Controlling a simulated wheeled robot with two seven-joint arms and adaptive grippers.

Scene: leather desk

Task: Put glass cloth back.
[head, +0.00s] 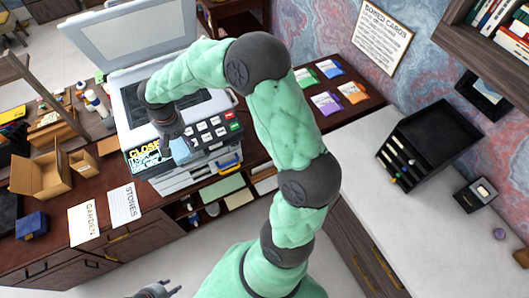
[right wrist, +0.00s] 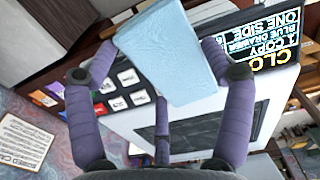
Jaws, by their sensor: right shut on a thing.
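The glass cloth is a folded light-blue cloth (right wrist: 165,45); it also shows in the head view (head: 180,151) at the front edge of the copier. My right gripper (right wrist: 158,62) is shut on it, with purple-grey fingers on both sides of the cloth. In the head view my right gripper (head: 173,133) hangs over the copier (head: 132,112), beside its button panel (head: 213,131). The copier's lid (head: 125,35) is raised and its dark glass shows. My left gripper (head: 163,289) is low at the bottom edge, empty, its fingers apart and partly cut off.
A lit sign (head: 148,157) is on the copier's front, left of the cloth. A cardboard box (head: 40,178) and cards marked GARDEN (head: 83,222) and STORES (head: 124,204) lie left. Coloured packets (head: 326,103) lie right of my arm. A black rack (head: 430,140) stands on the pale counter (head: 365,205).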

